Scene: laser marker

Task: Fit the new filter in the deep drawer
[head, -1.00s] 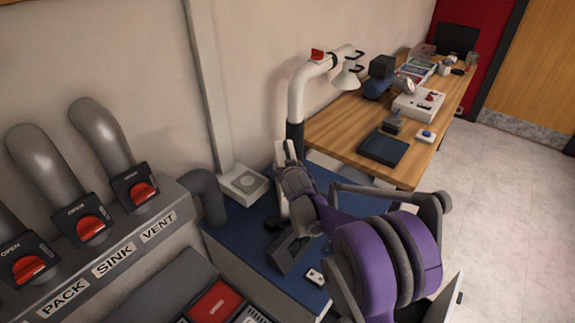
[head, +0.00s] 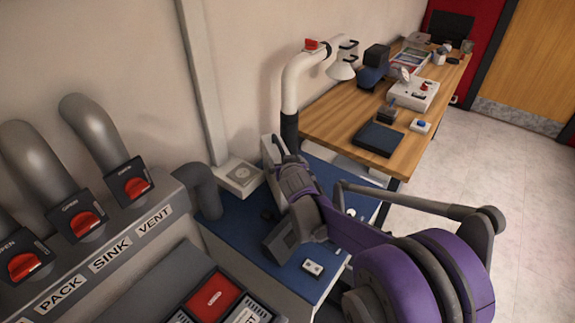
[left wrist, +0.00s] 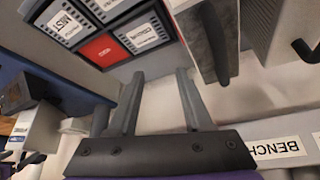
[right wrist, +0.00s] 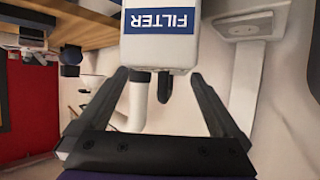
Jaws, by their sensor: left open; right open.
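A white box with a blue FILTER label (right wrist: 160,38) fills the top middle of the right wrist view. My right gripper (right wrist: 159,76) is open, with its fingertips near the box's two lower corners; I cannot tell whether they touch it. In the head view a white block (head: 269,150) shows beside my right gripper (head: 284,148), above the blue bench; it looks like the same box. My left gripper (left wrist: 161,75) is open and empty, facing a dark panel; it is out of the head view. I cannot make out a deep drawer.
A panel with PACK, SINK and VENT red valves (head: 87,222) stands at the left. A white extraction arm (head: 305,75) rises behind the blue bench (head: 235,225). A wooden table (head: 330,105) with several devices is beyond. A BENCH label (left wrist: 278,148) shows lower right in the left wrist view.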

